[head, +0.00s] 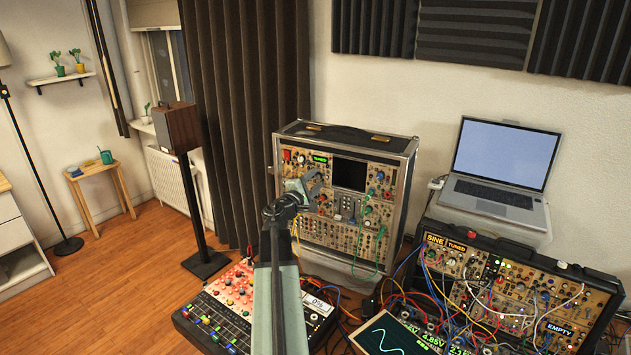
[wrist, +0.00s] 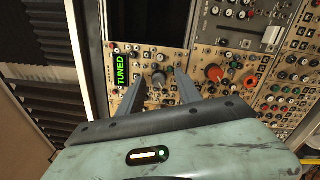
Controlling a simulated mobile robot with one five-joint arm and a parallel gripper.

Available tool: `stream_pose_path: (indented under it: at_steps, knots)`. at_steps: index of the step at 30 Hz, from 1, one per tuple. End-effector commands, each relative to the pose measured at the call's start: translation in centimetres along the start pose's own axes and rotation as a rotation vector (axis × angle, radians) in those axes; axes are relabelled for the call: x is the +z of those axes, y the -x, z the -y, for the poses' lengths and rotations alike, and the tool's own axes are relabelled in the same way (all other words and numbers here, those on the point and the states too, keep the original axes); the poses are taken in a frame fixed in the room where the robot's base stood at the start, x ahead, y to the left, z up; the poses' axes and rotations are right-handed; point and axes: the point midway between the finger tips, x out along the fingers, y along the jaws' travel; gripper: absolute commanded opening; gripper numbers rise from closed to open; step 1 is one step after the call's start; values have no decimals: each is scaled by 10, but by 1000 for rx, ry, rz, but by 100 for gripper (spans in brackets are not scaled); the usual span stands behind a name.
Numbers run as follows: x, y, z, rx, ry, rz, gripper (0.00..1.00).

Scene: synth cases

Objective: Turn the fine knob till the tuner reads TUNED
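The tuner display (head: 320,159) on the upright modular case reads TUNED in green. It also shows, turned sideways, in the wrist view (wrist: 121,70). My gripper (head: 314,184) is in front of this case's panel. In the wrist view my gripper (wrist: 160,78) has its two fingers spread, with a small grey knob (wrist: 159,79) between the tips. Gaps show on both sides of the knob, so the fingers look open and apart from it. I cannot read a label marking it as the fine knob. In the head view my gripper hides that part of the panel.
A large orange-red knob (wrist: 214,73) stands just right of my fingers. A dark screen (head: 350,174) is in the same case. A second case (head: 510,285) with many cables, a laptop (head: 505,165) and a mixer (head: 235,300) stand around. A speaker (head: 177,127) is left.

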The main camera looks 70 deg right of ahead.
Motion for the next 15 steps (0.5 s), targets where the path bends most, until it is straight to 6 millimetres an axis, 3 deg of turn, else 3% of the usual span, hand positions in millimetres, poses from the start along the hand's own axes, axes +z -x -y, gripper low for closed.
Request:
stream_pose_path:
  at_steps: [8,15]
  knots:
    - [1,2,-1,1,2,0,41]
    - [2,38,0,2,1,-2,41]
